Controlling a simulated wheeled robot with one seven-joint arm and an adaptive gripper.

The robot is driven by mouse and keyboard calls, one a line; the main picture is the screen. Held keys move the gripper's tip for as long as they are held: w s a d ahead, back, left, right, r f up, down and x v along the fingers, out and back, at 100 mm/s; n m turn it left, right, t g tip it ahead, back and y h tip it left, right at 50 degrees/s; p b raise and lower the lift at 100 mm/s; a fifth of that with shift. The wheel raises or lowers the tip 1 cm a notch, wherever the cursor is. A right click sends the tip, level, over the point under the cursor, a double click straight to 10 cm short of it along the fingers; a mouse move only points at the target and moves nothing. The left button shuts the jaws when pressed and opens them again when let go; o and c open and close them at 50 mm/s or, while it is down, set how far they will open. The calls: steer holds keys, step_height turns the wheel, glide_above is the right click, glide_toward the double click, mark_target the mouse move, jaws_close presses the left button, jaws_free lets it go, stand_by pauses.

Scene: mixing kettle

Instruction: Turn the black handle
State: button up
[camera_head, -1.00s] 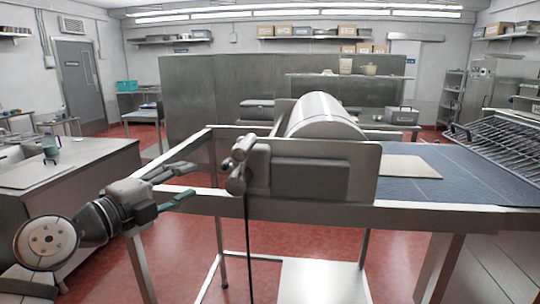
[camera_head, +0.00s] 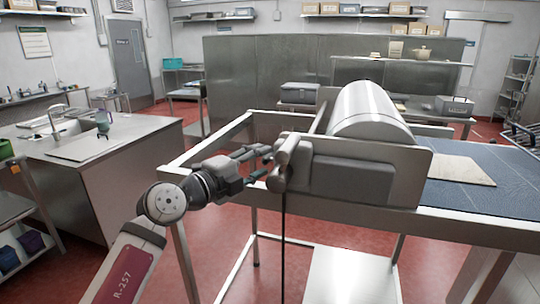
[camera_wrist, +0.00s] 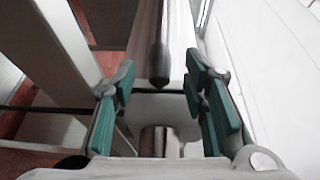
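A metal machine with a rounded drum (camera_head: 370,110) stands on the steel frame in the head view. A crank assembly (camera_head: 287,148) sits on its left end. In the wrist view, a dark handle (camera_wrist: 159,62) with a rounded tip points in between my gripper's teal-padded fingers. My gripper (camera_head: 264,162) is at the left side of the crank in the head view. It also shows in the wrist view (camera_wrist: 162,88), open, with the fingers apart on either side of the handle and visible gaps. I cannot tell from the head view exactly where the fingertips meet the crank.
The steel frame's front rail (camera_head: 460,224) runs under the machine. A black cord (camera_head: 283,245) hangs below the crank. A flat beige board (camera_head: 458,169) lies on the dark blue surface at right. A counter with a sink (camera_head: 70,128) stands at left. Red floor lies between.

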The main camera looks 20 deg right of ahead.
mark_target(268, 157)
steer(key=shift+p+x, duration=0.3)
steer(key=shift+x, duration=1.6)
steer(key=shift+c, duration=0.6)
steer(key=shift+a, duration=0.1)
jaws_close()
